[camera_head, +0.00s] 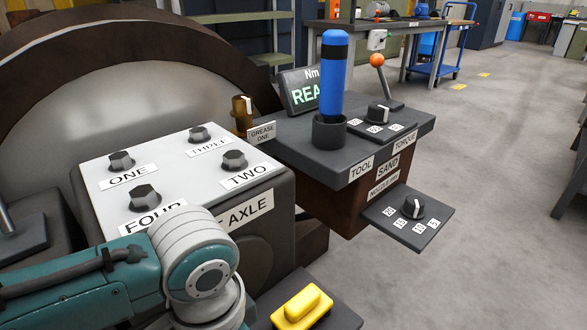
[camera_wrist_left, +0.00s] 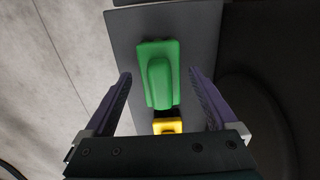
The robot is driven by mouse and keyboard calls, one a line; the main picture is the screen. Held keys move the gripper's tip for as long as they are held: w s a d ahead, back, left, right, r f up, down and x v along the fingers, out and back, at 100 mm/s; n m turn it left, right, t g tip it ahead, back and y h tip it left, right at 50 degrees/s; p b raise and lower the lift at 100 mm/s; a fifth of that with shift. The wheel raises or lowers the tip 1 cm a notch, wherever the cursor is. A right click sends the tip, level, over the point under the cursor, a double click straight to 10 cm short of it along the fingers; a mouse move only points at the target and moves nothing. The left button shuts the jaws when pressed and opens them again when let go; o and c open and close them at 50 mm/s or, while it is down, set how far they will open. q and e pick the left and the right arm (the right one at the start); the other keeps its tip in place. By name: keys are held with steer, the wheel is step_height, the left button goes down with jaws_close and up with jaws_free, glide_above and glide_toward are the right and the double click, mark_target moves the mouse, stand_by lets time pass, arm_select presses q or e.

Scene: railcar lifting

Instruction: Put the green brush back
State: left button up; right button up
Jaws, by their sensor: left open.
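The green brush (camera_wrist_left: 158,75) lies on a dark grey shelf (camera_wrist_left: 200,28) in the left wrist view. My left gripper (camera_wrist_left: 160,77) is open, with one finger on either side of the green brush and a gap on both sides. A yellow brush (camera_wrist_left: 168,126) is close by, nearer the wrist and partly hidden by my gripper. The yellow brush also shows in the head view (camera_head: 302,306) at the bottom edge. The green brush is not visible in the head view, where my left arm covers part of the bottom. My right gripper is not in view.
The axle box (camera_head: 262,218) with several dark knobs stands beside my left arm. Behind it are a tool stand with a blue-handled tool (camera_head: 334,75), a torque dial (camera_head: 378,113) and a sand dial panel (camera_head: 408,218). Open floor lies to the right.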

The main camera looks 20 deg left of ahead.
arm_select(q)
step_height(320, 180, up, 10)
steer(key=p, duration=0.5)
steer(key=shift+r, duration=0.15)
steer(key=shift+d+r, duration=0.1)
steer(key=shift+r, duration=0.1)
steer(key=s+a+r+n+t, duration=0.1)
steer(key=s+r+n+t, duration=0.1)
steer(key=s+r, duration=0.5)
steer(key=shift+s+a+r+n+t, duration=0.3)
steer(key=shift+s+t, duration=0.45)
steer(key=shift+t, duration=0.05)
step_height(320, 180, up, 67)
steer(key=p, duration=6.7)
